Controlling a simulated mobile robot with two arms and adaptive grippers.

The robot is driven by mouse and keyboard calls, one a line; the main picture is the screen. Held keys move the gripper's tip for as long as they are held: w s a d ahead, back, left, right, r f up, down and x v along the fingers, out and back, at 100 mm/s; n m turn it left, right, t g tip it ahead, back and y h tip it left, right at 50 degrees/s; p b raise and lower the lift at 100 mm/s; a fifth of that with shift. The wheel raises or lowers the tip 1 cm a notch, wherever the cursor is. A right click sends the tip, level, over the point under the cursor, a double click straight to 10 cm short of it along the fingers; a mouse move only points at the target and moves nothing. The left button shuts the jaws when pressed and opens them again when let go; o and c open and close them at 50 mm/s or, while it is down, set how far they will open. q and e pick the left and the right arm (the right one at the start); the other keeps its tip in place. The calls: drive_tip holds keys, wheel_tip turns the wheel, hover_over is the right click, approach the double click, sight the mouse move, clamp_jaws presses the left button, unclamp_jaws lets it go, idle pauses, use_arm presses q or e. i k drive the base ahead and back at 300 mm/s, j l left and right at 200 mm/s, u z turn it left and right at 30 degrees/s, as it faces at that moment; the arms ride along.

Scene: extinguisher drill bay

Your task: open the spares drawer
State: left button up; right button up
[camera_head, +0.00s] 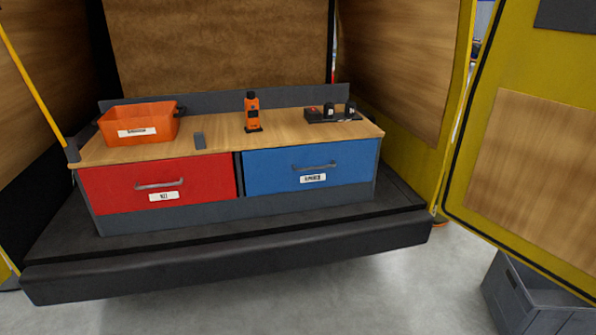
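Two closed drawers sit side by side under a wooden worktop. The blue drawer (345,162) is on the right, with a grey bar handle (315,166) and a white label (313,178) below it. The red drawer (200,185) is on the left, with a similar handle (159,184) and a white label (164,196). The lettering is too small to read surely, so I cannot tell for certain which is the spares drawer. Both fronts look flush with the cabinet. Neither of my grippers is in view.
A dark bumper ledge (230,262) runs in front. An open yellow door (530,130) and grey crate (535,295) are at right.

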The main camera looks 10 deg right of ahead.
sight(267, 170)
drive_tip(key=i+l+z, duration=0.1)
drive_tip(key=i+z, duration=0.25)
drive_tip(key=i, duration=0.15)
drive_tip(key=i+z, duration=0.3)
drive_tip(key=i, duration=0.25)
